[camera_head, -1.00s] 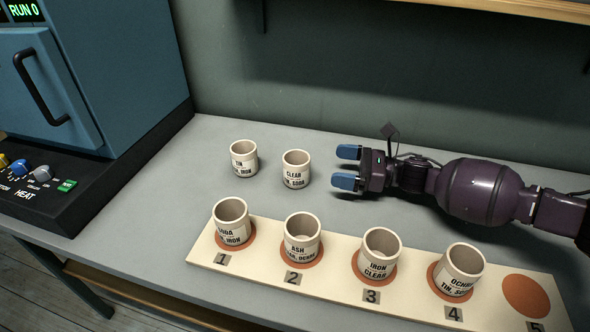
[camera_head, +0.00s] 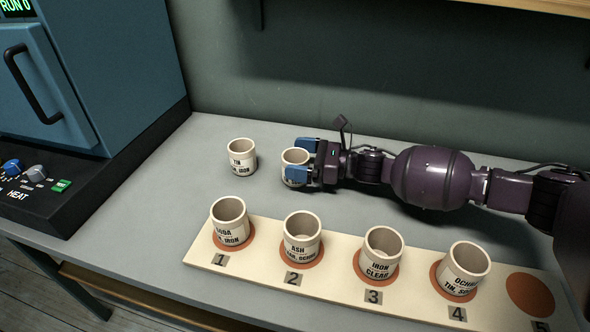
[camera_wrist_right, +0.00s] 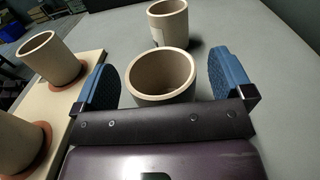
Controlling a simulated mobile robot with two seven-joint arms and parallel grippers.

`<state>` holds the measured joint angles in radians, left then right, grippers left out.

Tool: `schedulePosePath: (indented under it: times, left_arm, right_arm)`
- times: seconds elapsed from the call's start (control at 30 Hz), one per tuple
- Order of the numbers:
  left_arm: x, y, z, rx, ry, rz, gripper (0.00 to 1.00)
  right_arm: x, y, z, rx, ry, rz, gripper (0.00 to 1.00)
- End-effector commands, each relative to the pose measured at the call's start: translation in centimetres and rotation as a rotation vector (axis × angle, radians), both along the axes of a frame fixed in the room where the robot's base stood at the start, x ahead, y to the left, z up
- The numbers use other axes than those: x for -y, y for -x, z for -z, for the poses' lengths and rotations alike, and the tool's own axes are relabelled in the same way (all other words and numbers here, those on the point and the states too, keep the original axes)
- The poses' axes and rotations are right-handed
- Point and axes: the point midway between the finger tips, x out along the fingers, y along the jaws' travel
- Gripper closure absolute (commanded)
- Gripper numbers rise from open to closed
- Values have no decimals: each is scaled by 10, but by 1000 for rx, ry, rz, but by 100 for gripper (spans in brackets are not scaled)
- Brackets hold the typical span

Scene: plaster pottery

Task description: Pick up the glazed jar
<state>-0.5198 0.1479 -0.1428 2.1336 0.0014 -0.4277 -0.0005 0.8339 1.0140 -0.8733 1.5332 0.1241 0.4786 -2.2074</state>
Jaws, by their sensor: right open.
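A cream jar (camera_head: 294,167), labelled CLEAR in the earlier head view, stands upright on the grey table behind the numbered board. My right gripper (camera_head: 303,160) is open around it, with one blue finger on the far side and one on the near side. In the right wrist view this jar (camera_wrist_right: 160,78) sits between the two blue fingers, with gaps showing beside its rim. My left gripper is not in view.
A cream board (camera_head: 205,258) carries jars on spots 1 (camera_head: 230,222), 2 (camera_head: 302,238), 3 (camera_head: 381,256) and 4 (camera_head: 462,271). Spot 5 (camera_head: 530,294) is empty. A blue kiln (camera_head: 110,70) stands at the left. The table left of the board is clear.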

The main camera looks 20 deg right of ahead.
Motion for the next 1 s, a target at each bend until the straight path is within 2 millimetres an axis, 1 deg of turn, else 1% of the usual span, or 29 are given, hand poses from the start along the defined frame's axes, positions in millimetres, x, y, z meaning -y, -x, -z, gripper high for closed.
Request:
schedulePosePath:
  times: [0.23,0.6,0.87,1.0]
  left_arm:
    - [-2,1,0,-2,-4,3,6]
    - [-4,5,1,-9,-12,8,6]
    - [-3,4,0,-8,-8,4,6]
    - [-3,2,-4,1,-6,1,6]
  right_arm:
    - [-1,-1,0,0,0,1,2]
    - [-1,-1,0,0,0,1,58]
    - [-1,-1,-2,1,0,1,59]
    - [-1,-1,-14,4,0,1,59]
